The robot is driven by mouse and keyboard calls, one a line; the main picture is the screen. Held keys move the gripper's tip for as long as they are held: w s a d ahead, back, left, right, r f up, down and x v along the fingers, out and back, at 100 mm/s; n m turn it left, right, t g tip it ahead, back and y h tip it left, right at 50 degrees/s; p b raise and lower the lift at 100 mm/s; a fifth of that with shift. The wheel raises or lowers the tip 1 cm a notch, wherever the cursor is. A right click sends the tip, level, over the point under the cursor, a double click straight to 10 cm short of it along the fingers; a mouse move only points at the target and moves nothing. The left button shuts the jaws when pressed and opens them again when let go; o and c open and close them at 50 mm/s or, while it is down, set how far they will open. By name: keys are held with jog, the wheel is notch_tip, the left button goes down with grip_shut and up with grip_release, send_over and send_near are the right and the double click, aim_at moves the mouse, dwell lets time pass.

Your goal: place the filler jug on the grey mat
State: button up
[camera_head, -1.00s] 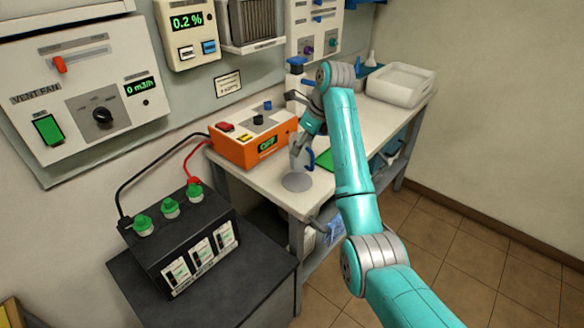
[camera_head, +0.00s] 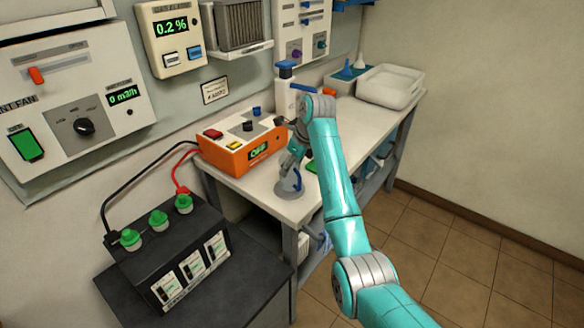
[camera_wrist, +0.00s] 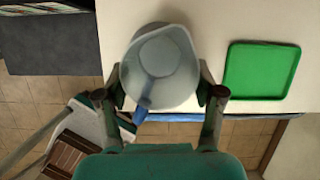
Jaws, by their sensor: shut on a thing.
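The filler jug (camera_head: 289,181) is a pale translucent grey vessel with a blue handle. It is upright at the near end of the white bench, over the round grey mat (camera_head: 281,192), whose rim shows around its base. I cannot tell whether its base touches the mat. My gripper (camera_head: 294,158) is shut on the jug from above. In the wrist view, the fingers of my gripper (camera_wrist: 162,92) sit on both sides of the jug (camera_wrist: 160,62).
A green square mat (camera_wrist: 262,70) lies right of the jug. An orange charger (camera_head: 240,145) stands close behind on the left. A white dispenser with a blue top (camera_head: 285,85) and a white tray (camera_head: 390,86) are farther back. A black battery (camera_head: 170,260) stands in front.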

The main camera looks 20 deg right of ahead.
jog(key=shift+f, duration=0.5)
jog(key=shift+f, duration=0.1)
jog(key=o, duration=1.3)
